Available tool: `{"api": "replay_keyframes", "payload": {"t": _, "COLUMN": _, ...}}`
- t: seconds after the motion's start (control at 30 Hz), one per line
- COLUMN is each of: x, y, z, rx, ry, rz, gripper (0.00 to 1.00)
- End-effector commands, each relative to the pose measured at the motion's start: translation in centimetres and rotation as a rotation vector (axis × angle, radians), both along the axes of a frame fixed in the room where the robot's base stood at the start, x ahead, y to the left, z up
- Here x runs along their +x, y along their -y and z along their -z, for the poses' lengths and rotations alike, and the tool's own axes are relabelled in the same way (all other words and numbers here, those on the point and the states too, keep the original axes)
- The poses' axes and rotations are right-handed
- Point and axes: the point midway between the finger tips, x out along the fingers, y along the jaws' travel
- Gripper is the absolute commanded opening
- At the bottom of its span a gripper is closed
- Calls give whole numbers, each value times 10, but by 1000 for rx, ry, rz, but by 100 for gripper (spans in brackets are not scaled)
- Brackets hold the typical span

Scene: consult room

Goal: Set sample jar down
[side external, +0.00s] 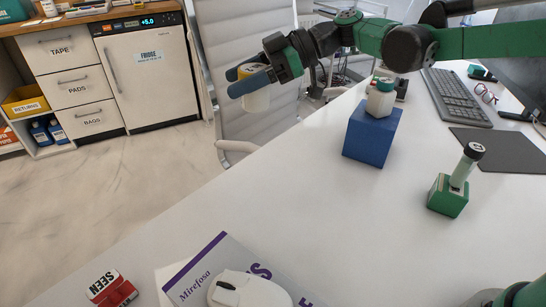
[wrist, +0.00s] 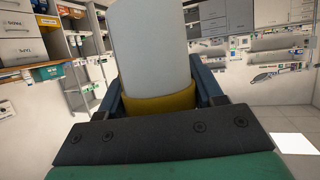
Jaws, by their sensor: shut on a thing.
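My gripper (side external: 256,80) is shut on a pale jar (side external: 257,101) with a yellow lid, one finger on each side. It holds the jar in the air, and in the side external view the jar appears beyond the desk's far left edge, in front of the chair. In the wrist view, the jar's pale body (wrist: 150,45) and yellow lid (wrist: 160,105) show between the fingers, with the picture upside down. A second white jar (side external: 380,102) with a teal lid stands upright on a blue block (side external: 371,140) on the desk.
The white desk (side external: 290,205) has clear room in its middle. A green holder (side external: 446,197) with a dark-capped tube (side external: 464,167) stands at right. A keyboard (side external: 457,98) and dark mat (side external: 507,148) lie behind. A red-and-white SEEN block (side external: 110,288) and Mirefosa leaflet (side external: 205,270) lie in front.

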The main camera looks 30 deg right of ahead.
Motion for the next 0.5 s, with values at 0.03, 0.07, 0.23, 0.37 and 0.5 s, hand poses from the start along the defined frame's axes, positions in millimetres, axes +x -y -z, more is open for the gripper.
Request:
{"api": "replay_keyframes", "payload": {"t": 0.03, "x": 8, "y": 20, "z": -1, "rx": 0, "ry": 0, "rz": 31, "gripper": 7}}
{"api": "replay_keyframes", "payload": {"t": 0.07, "x": 11, "y": 32, "z": -2, "rx": 0, "ry": -1, "rz": 47, "gripper": 7}}
{"api": "replay_keyframes", "payload": {"t": 0.23, "x": 22, "y": 84, "z": -3, "rx": 0, "ry": -1, "rz": 113, "gripper": 7}}
{"api": "replay_keyframes", "payload": {"t": 0.37, "x": 25, "y": 102, "z": 4, "rx": 1, "ry": -1, "rz": 134, "gripper": 7}}
{"api": "replay_keyframes", "payload": {"t": 0.5, "x": 25, "y": 103, "z": 34, "rx": 1, "ry": 0, "rz": 134, "gripper": 7}}
